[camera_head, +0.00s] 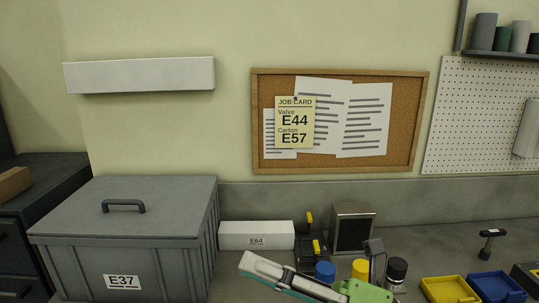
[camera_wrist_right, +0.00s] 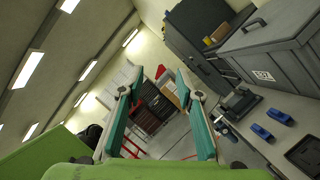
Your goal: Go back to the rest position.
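My right gripper (camera_head: 246,266) reaches in from the bottom of the head view, its pale and green fingers pointing left, above the bench front. In the right wrist view its two fingers (camera_wrist_right: 160,76) stand well apart with nothing between them; only the far room shows through the gap. The gripper touches nothing that I can see. My left gripper is in neither view.
A grey lidded bin (camera_head: 125,206) marked E37 stands left of the gripper.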

